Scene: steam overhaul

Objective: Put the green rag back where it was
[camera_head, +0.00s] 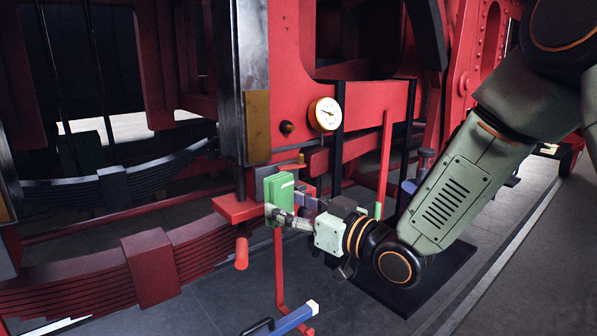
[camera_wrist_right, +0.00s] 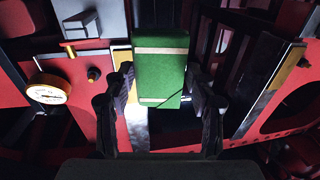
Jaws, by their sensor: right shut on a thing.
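The green rag (camera_head: 279,191) is a folded green block with a pale stripe. My right gripper (camera_head: 283,206) is shut on it and holds it upright in front of the red frame. In the right wrist view the rag (camera_wrist_right: 161,68) stands between the two dark fingers of the right gripper (camera_wrist_right: 160,112). A small red shelf (camera_head: 236,208) lies just behind and left of the rag in the head view; I cannot tell whether the rag touches it. My left gripper is not in view.
A round gauge (camera_head: 325,115) sits on the red frame above my right gripper; it also shows in the wrist view (camera_wrist_right: 48,91). A red post (camera_head: 386,160) stands behind the gripper. A blue bar (camera_head: 292,319) is below. Grey floor (camera_head: 500,240) is open at right.

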